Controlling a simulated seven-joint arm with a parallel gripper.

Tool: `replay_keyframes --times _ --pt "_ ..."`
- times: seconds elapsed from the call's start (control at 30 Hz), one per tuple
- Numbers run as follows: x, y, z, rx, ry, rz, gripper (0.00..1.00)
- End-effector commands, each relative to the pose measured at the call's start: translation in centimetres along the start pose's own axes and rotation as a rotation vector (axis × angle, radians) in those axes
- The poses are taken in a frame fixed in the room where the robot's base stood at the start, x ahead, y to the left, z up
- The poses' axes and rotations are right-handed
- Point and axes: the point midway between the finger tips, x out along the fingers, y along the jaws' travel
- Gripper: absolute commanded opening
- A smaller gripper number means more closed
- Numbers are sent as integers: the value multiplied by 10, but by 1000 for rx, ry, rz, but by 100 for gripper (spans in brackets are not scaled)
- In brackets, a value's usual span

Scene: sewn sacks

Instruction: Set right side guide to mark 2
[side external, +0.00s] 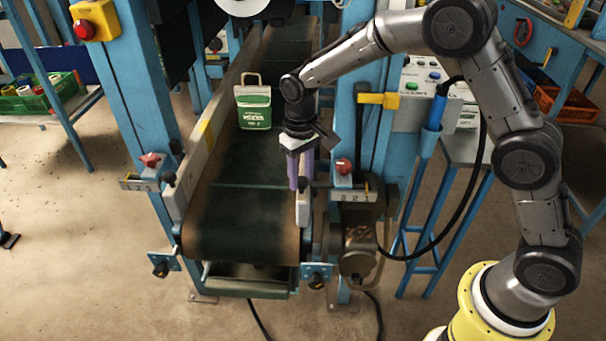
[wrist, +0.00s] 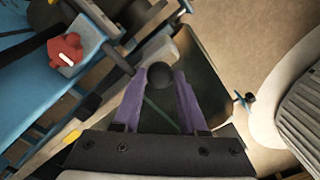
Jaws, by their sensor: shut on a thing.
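The right side guide (side external: 303,207) is a pale rail along the right edge of the belt, mostly hidden behind my gripper in the side view. My gripper (side external: 301,186) points down over its near end. In the wrist view, the purple fingers of my gripper (wrist: 160,76) are shut on a round black knob (wrist: 160,73), one on each side. The scale plate (side external: 352,196) with digits 3, 2, 1 sits right of the guide; which mark the guide stands at cannot be told. A red clamp knob (side external: 343,166) is above the plate and shows in the wrist view (wrist: 65,50).
The left guide (side external: 199,160) and its scale (side external: 147,184) line the belt's other side. A green and white sack (side external: 254,110) stands on the dark belt (side external: 235,205) further back. Blue frame posts (side external: 146,75) flank the belt. A yellow bracket (side external: 379,99) juts out on the right.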

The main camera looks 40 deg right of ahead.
Motion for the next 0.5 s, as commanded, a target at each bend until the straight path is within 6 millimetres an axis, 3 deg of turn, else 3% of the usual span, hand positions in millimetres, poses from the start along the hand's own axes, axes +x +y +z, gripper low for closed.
replay_keyframes --times 0.2,0.5 --pt "-2 -18 -18 -2 13 -5 0" --pt "-2 -19 -20 0 12 -5 0"
